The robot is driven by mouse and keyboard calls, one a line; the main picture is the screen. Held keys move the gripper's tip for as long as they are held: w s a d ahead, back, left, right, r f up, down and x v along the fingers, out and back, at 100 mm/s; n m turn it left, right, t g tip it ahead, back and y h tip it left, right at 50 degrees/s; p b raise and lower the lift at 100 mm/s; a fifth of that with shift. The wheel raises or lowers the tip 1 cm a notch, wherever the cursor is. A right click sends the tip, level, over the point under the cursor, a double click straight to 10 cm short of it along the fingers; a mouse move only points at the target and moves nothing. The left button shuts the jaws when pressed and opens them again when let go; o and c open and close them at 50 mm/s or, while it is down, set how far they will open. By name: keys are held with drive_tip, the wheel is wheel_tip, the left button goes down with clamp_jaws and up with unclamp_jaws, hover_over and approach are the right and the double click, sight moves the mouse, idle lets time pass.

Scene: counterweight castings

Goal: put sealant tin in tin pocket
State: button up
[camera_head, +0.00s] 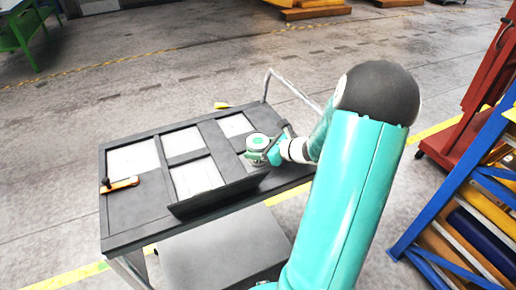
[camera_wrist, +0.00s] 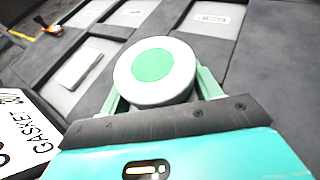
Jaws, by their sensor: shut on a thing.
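The sealant tin (camera_head: 257,142) is a short round white tin with a green disc on its lid. It also shows large and lid up in the wrist view (camera_wrist: 154,66). My gripper (camera_head: 264,156) is shut on the tin, with a pale green finger on either side of it in the wrist view (camera_wrist: 160,92). The tin is over the right part of a dark grey tray top (camera_head: 131,214) divided into several pale-floored pockets. I cannot tell which one is the tin pocket, or whether the tin touches the tray. The tin and gripper hide part of the surface below.
An orange-handled tool (camera_head: 122,185) lies at the tray's left. A dark raised panel (camera_head: 218,193) runs along the front edge. A blue rack (camera_head: 440,205) stands at right.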

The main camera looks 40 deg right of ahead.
drive_tip(key=shift+f, duration=0.15)
drive_tip(key=o, duration=1.2)
drive_tip(key=shift+r, duration=0.25)
drive_tip(key=v, duration=1.2)
drive_tip(key=shift+f, duration=0.15)
